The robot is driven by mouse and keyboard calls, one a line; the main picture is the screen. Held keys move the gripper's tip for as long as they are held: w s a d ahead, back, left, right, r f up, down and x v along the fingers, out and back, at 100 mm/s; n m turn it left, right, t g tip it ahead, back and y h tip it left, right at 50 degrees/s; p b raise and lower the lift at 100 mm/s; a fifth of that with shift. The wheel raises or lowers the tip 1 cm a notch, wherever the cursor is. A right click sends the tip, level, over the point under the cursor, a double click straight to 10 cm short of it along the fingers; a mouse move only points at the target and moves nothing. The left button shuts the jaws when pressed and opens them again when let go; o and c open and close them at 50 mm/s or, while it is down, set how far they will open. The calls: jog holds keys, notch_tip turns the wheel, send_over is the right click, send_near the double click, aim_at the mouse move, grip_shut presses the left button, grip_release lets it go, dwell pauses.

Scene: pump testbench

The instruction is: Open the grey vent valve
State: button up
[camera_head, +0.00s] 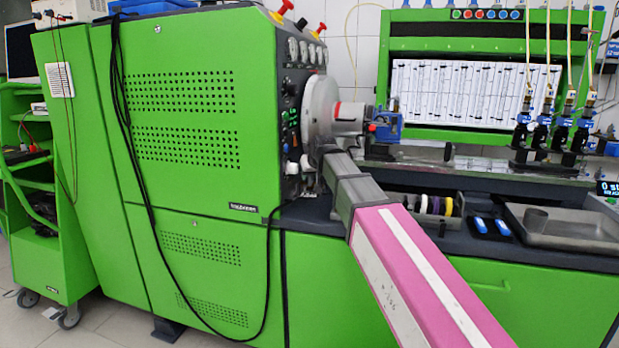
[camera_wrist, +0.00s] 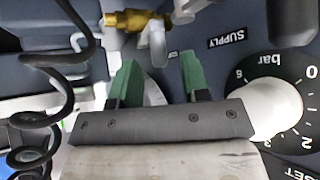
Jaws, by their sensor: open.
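In the wrist view a brass fitting (camera_wrist: 133,20) at the top carries a pale grey handle (camera_wrist: 157,46) that hangs down. It looks like the grey vent valve, but no vent label is readable. My gripper (camera_wrist: 159,60) is open, with its two green fingers apart below the fitting. The handle's lower end appears between the fingertips in the picture; I cannot tell whether they touch it or how deep it lies between them. In the head view my pink and white arm reaches the green bench's control panel (camera_head: 291,110), and my fingers are hidden there.
A black coiled cable (camera_wrist: 62,100) hangs at the left of the wrist view. A bar gauge (camera_wrist: 285,95) and a SUPPLY label (camera_wrist: 227,39) are at right. A round metal flange (camera_head: 318,108) stands out beside the panel. A metal tray (camera_head: 565,228) sits on the bench at right.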

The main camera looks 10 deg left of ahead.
jog(key=shift+x, duration=1.35)
grip_shut()
